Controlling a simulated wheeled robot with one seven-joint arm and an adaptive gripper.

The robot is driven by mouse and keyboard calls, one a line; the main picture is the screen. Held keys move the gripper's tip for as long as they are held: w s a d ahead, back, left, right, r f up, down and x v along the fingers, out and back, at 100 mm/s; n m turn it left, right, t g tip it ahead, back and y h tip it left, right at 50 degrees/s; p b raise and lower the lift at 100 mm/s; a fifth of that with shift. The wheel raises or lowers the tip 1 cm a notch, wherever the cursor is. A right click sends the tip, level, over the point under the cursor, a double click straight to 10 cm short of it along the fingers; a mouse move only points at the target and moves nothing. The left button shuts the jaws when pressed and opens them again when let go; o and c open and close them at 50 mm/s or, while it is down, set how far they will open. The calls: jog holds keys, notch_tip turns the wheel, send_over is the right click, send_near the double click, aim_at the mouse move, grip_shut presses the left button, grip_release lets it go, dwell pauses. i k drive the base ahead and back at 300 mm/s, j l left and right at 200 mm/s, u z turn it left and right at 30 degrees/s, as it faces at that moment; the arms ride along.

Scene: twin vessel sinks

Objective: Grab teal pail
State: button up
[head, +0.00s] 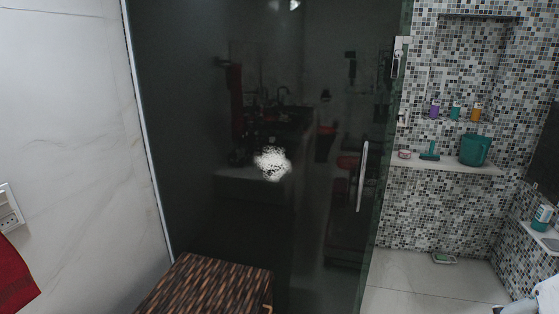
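The teal pail (474,151) stands upright on the right part of a pale ledge (452,168), against the mosaic wall at the right of the head view. My gripper cannot be made out in the head view. A pale piece with a dark part shows at the bottom right corner, cut off by the frame; I cannot tell what it is.
A dark glass door (250,120) with a long handle (362,176) fills the middle. A teal brush-like item (430,151) and a small pink dish (405,154) share the ledge. Bottles (455,111) stand in the niche above. A woven hamper (208,288) stands in front.

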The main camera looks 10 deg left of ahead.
aim_at(474, 148)
jog(key=u, duration=0.8)
jog(key=z, duration=1.4)
jog(key=i, duration=0.5)
jog(key=i+l+u, duration=0.15)
jog(key=i, duration=0.85)
jog(key=i+l+u, duration=0.15)
jog(key=i, duration=0.3)
jog(key=i+l, duration=0.2)
jog(key=i, duration=0.3)
jog(key=i+l+u, duration=0.1)
jog(key=i, duration=0.4)
jog(key=i+l+u, duration=0.1)
jog(key=i+l, duration=0.15)
jog(key=i, duration=0.2)
